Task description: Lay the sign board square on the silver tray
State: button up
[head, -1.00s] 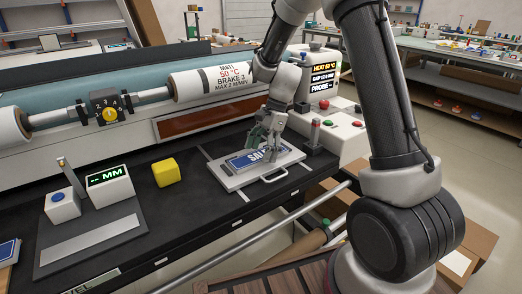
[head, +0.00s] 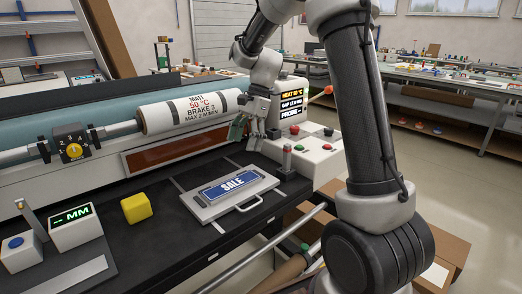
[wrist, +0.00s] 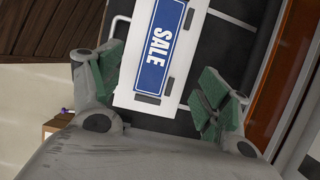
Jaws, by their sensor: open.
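The blue sign board (head: 229,185) with white SALE lettering lies flat on the silver tray (head: 200,213). Its edges look roughly parallel to the tray's edges. The tray rests on the black bench and has a handle on its front side. In the wrist view the sign board (wrist: 157,45) lies on the tray (wrist: 193,50), with a rim of tray showing along both long sides. My gripper (head: 247,141) is raised behind the tray, clear of the board. Its green-padded fingers (wrist: 158,97) are wide apart with nothing between them.
A yellow block (head: 136,208) and a gauge with an MM display (head: 74,227) stand left of the tray. The laminator roller (head: 190,112) runs behind it.

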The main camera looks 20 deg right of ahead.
jog(key=s+d+r+n+t+h, duration=0.1)
jog(key=s+d+r+n, duration=0.3)
jog(key=s, duration=0.3)
jog(key=s+d+r+n+t+h, duration=0.1)
jog(key=s+d+r+n+t, duration=0.15)
jog(key=s+r, duration=0.35)
jog(key=s+d+f+n+t+h, duration=0.1)
jog(key=s+d+n, duration=0.1)
jog(key=s+n, duration=0.2)
jog(key=s+d+n+t+h, duration=0.1)
jog(key=s+n, duration=0.3)
jog(key=s, duration=0.7)
jog(key=shift+d+f, duration=0.4)
jog(key=shift+d, duration=0.1)
